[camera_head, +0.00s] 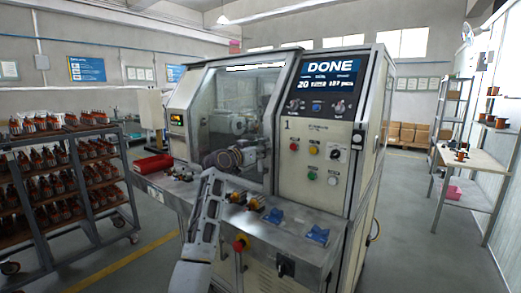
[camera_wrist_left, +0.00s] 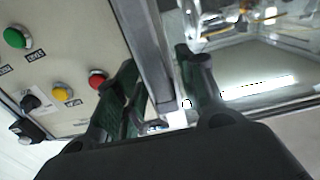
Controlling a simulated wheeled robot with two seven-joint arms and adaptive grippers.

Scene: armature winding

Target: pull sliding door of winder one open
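Winder one (camera_head: 345,116), marked "1", stands in the middle of the head view. Its sliding door (camera_head: 225,98), a clear pane in a grey frame, covers the left opening and looks shut. My left arm rises in front of it, with the left gripper (camera_head: 264,145) at the door's right edge beside the button panel. In the left wrist view, the dark fingers of the gripper (camera_wrist_left: 156,58) are spread on either side of a grey upright bar (camera_wrist_left: 150,50) at the door edge. A gap shows on the right; contact on the left is unclear. My right gripper is not in view.
The winder's front shelf (camera_head: 290,233) holds blue holders (camera_head: 316,235), small armatures and a red tray (camera_head: 152,164). A rack of armatures (camera_head: 70,185) stands left. A table (camera_head: 470,165) with spools stands right. Panel buttons (camera_wrist_left: 97,78) are close to the left finger.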

